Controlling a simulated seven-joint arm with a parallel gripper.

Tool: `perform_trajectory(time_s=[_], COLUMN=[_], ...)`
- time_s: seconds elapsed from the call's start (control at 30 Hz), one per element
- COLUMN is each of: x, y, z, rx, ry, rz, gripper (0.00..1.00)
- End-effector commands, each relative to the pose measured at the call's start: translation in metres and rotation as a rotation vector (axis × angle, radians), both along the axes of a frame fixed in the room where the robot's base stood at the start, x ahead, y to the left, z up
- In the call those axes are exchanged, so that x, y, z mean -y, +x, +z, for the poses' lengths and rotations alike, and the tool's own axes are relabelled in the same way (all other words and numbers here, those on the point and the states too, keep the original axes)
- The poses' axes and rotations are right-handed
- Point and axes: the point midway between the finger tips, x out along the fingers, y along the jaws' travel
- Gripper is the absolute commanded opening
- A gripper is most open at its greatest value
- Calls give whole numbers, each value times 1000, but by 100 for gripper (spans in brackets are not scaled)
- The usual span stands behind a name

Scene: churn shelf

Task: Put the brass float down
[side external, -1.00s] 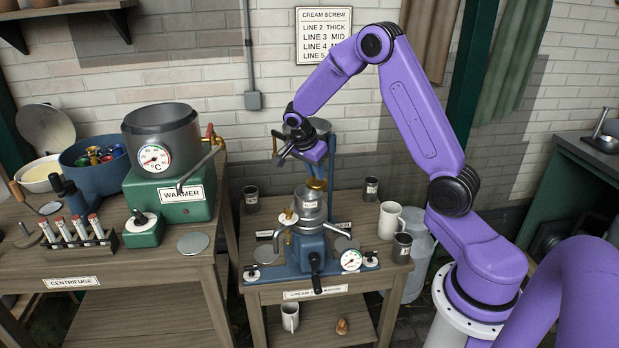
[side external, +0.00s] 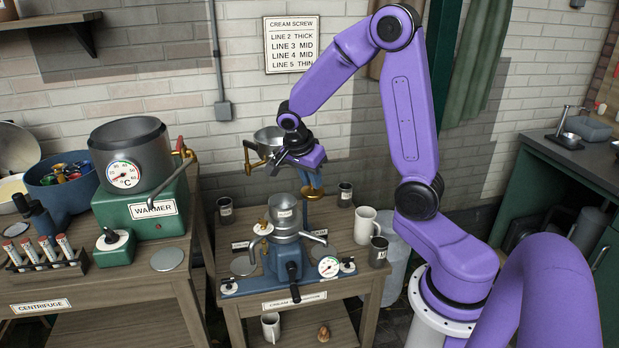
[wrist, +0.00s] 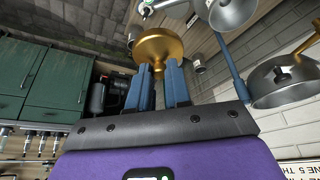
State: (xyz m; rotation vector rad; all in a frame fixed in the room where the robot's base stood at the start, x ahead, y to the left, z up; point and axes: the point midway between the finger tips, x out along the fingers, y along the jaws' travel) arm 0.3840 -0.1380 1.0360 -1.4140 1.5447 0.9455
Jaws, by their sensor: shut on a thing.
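My gripper (side external: 312,180) is shut on the brass float (wrist: 160,46). In the wrist view the float is a round, disc-like brass piece at the tips of the two blue fingers. The float looks clear of the cup and the table.
The small wooden table (side external: 340,262) has dark jars, one at its back right (side external: 345,194), and a white mug (side external: 365,226). A metal bowl (side external: 268,140) on a post stands close behind my gripper. The warmer (side external: 140,212) is at left.

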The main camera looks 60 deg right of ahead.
Motion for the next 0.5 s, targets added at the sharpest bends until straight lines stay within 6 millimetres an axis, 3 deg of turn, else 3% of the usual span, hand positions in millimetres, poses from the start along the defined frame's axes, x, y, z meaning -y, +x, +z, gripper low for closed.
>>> perform_trajectory(time_s=[0.27,0.5], x=[0,0], y=[1,2], z=[8,52], rx=[5,10], ry=[0,0], rz=[0,-1], gripper=[0,0])
